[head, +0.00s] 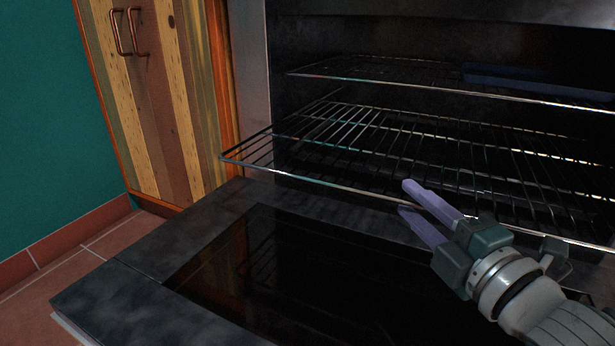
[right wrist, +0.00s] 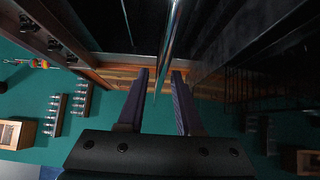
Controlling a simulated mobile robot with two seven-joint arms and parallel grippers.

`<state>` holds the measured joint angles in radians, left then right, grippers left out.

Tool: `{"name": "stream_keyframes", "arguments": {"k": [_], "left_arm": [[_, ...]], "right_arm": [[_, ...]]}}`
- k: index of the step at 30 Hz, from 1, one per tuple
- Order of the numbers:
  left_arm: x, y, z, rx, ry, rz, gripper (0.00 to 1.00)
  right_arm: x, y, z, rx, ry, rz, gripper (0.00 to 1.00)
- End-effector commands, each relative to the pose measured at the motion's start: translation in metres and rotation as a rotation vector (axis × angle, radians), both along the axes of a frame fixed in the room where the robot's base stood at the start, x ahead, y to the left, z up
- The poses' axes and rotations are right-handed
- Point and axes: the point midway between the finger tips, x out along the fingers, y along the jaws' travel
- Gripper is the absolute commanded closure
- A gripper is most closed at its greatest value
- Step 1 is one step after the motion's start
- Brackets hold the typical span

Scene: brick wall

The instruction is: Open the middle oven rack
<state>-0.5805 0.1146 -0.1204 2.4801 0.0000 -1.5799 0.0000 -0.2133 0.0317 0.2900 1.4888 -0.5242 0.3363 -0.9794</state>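The oven stands open, with its dark door (head: 130,262) folded down flat in front. A wire rack (head: 300,178), the lower of two visible in the head view, sticks out past the oven frame over the door. My right gripper (head: 404,198) is at this rack's front rail, with its two purple fingers apart, one above and one below the rail. In the right wrist view the fingers (right wrist: 160,88) are also apart, and a thin shiny rail (right wrist: 168,50) runs into the gap between them. Contact cannot be told. My left gripper is not in view.
A higher rack (head: 400,83) sits inside the oven. A striped wooden cabinet (head: 160,100) with copper handles stands to the left, beside a teal wall (head: 45,120). Tiled floor (head: 50,290) shows at the lower left. The visible door top is clear.

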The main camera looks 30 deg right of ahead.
Motion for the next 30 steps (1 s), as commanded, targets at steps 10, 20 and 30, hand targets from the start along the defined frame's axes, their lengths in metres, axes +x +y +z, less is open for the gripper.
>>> {"name": "stream_keyframes", "arguments": {"k": [10, 20, 30], "left_arm": [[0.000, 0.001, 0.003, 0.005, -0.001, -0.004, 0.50], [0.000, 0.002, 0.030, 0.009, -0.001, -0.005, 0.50], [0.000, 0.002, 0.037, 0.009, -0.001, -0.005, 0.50]], "right_arm": [[-0.004, 0.001, 0.001, 0.001, 0.002, 0.000, 0.60], [-0.065, 0.007, 0.003, 0.004, 0.005, -0.001, 0.60], [-0.099, 0.011, 0.000, 0.001, 0.000, 0.000, 0.60]]}}
